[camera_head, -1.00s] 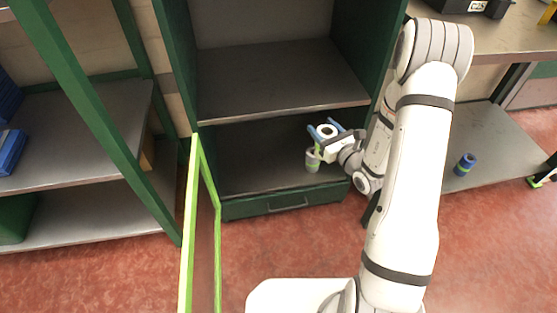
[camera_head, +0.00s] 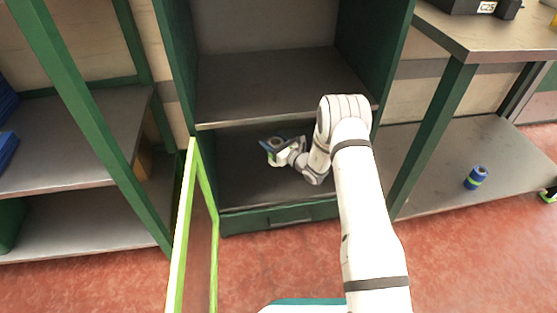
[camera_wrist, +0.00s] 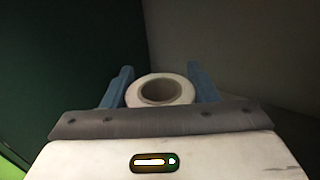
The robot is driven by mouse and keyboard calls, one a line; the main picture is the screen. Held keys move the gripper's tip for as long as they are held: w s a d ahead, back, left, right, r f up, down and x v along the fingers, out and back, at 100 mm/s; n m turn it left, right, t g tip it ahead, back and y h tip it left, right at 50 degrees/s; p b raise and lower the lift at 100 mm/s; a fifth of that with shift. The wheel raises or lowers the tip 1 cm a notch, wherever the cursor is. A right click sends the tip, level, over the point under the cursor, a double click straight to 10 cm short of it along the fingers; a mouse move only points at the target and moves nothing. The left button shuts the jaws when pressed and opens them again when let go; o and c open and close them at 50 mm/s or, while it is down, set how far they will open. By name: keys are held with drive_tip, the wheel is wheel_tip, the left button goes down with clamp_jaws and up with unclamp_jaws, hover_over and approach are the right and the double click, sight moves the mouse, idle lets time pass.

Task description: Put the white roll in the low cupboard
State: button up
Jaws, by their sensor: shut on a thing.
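The white roll (camera_wrist: 133,94) is between the blue fingers of my gripper (camera_wrist: 160,85) in the wrist view, its round hollow end facing the camera. In the head view my gripper (camera_head: 272,148) is inside the low compartment of the green cupboard (camera_head: 267,217), under the middle shelf and towards its left part. The gripper is shut on the roll, which shows only small and dim there. I cannot tell whether the roll touches the compartment floor (camera_head: 250,190). The cupboard's green-framed door (camera_head: 184,225) stands open on the left.
The middle shelf (camera_head: 280,85) is bare above the gripper. A blue roll (camera_head: 476,177) stands on the low shelf at right. A dark box (camera_head: 470,5) sits on the bench above it. Shelving stands at left.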

wheel_tip(320, 180, down, 8)
drive_tip(key=b, duration=0.3)
drive_tip(key=shift+f, duration=0.15)
drive_tip(key=o, duration=1.1)
